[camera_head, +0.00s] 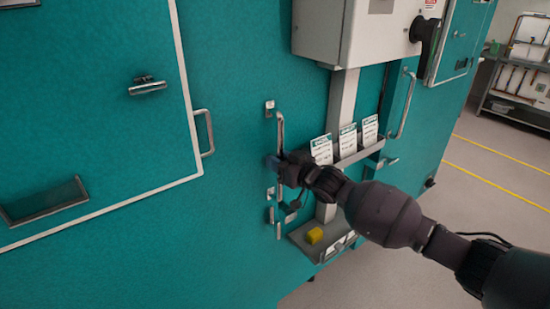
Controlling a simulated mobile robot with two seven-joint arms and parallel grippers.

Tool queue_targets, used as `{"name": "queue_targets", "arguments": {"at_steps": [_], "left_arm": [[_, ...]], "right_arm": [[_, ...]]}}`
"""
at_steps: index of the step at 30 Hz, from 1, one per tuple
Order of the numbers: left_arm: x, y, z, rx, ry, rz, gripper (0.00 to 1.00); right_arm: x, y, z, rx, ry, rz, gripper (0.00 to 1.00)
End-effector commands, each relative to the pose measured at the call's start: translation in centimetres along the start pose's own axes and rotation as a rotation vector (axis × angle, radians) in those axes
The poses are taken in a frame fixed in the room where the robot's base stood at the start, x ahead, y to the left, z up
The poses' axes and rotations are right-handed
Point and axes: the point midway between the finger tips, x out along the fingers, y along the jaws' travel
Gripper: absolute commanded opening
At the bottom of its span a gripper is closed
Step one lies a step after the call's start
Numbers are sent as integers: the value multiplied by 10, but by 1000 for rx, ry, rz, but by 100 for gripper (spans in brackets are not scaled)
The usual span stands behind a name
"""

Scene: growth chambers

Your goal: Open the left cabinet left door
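A large teal cabinet (235,60) fills the left and middle of the head view. A door panel (90,120) with a white outline lies flush with its front at the left and looks shut. A metal handle (209,133) sits at that panel's right edge. To its right a longer vertical bar handle (281,128) is fixed to the teal front. My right gripper (276,163) is at the lower part of this bar, overlapping it. Its fingers are small and partly hidden, so I cannot tell whether they are closed on it. My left gripper is not in view.
A grey control box (345,32) juts out at the upper middle. Open floor (480,195) with yellow lines lies at the right.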

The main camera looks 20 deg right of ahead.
Motion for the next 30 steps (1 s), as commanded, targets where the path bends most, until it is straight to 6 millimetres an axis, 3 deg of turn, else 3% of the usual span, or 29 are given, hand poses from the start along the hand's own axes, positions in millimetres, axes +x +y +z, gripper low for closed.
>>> {"name": "queue_targets", "arguments": {"at_steps": [13,20,30], "left_arm": [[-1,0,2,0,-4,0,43],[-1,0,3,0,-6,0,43],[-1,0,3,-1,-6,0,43]], "right_arm": [[11,0,0,0,0,0,32],[10,0,0,0,0,0,0],[11,-1,0,0,0,0,0]]}}
